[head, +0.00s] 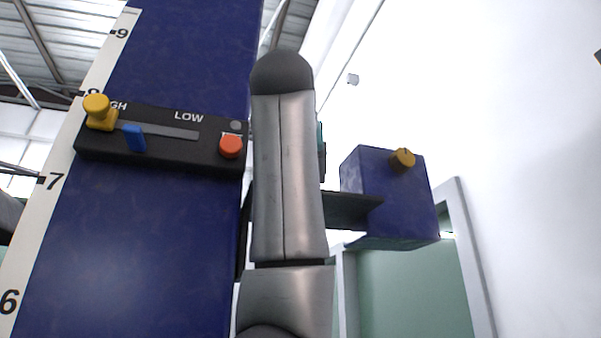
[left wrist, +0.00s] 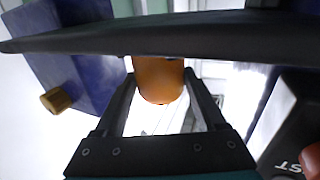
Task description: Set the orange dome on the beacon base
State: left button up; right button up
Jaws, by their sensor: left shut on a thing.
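In the left wrist view, my left gripper (left wrist: 160,85) is shut on the orange dome (left wrist: 158,82), with one finger on each side of it. A dark shelf-like bar (left wrist: 150,38) crosses the view and hides part of the dome. Whether dome and bar touch I cannot tell. In the head view a grey arm link of mine stands upright in the middle and hides the fingers and dome. I cannot make out the beacon base in either view. My right gripper is in neither view.
A blue column (head: 130,250) carries a black panel (head: 180,155) with a yellow knob (head: 97,107), blue slider (head: 134,138) and red button (head: 231,147). A dark bracket (head: 350,209) meets a blue box (head: 375,190) with a brass knob (head: 402,159). A white wall (head: 510,110) is at right.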

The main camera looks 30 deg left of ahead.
pick_arm(q)
jog(key=shift+f+b, duration=0.3)
jog(key=shift+f, duration=0.1)
jog(key=o, duration=1.5)
jog(key=shift+c, duration=0.2)
jog(key=shift+s, duration=0.1)
jog(key=b+v, duration=0.4)
jog(key=v, duration=1.1)
jog(key=shift+b, duration=0.4)
